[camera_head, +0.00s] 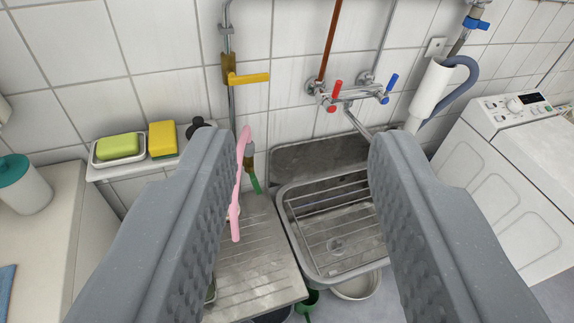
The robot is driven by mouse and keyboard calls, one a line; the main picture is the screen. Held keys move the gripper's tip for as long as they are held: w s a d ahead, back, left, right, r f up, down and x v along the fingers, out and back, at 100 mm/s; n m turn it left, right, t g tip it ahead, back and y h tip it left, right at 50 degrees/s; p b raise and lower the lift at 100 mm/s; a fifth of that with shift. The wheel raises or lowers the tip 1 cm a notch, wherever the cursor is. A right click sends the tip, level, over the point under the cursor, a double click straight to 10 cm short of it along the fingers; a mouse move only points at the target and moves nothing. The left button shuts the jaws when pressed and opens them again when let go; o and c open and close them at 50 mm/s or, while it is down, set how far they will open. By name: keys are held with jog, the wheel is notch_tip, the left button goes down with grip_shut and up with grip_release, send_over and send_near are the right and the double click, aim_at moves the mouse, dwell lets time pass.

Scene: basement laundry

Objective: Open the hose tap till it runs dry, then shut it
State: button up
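The hose tap (229,68) is a brass body on a vertical metal pipe on the tiled wall, at upper left of centre. Its yellow lever (249,77) points right, across the pipe. A short green hose end (252,175) with a brass fitting shows lower down, below the tap; the pipe between them is partly in view. I see no water running. My gripper (300,145) is open and empty, with its two grey fingers wide apart. The tap is beyond and above the left fingertip, with no contact visible.
A mixer tap (350,92) with red and blue handles is right of the hose tap, above a steel sink (300,235). A pink handle-like item (240,190) shows beside my left finger. A soap shelf (100,170) is left; a washing machine (510,150) is right.

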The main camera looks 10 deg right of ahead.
aim_at(258, 191)
jog(key=w+d+f+n+t+y, duration=0.1)
jog(key=w+d+f+n, duration=0.15)
jog(key=w+f, duration=1.05)
jog(key=w+d+f+n, duration=0.1)
jog(key=w+d+f, duration=0.2)
jog(key=w+f, duration=0.9)
jog(key=w+a+f+n+y, duration=0.1)
jog(key=w+a+f+y, duration=0.15)
jog(key=f, duration=1.25)
jog(key=w+a+f+n+y, duration=0.15)
jog(key=f+y, duration=0.25)
jog(key=f, duration=1.2)
jog(key=shift+h, duration=0.25)
jog(key=shift+b+x, duration=1.05)
jog(key=shift+x, duration=2.45)
jog(key=shift+w+a+r, duration=0.1)
jog(key=shift+w, duration=0.6)
jog(key=shift+b+x, duration=0.5)
jog(key=shift+x, duration=1.4)
jog(key=shift+w+a, duration=0.15)
jog(key=shift+w, duration=0.2)
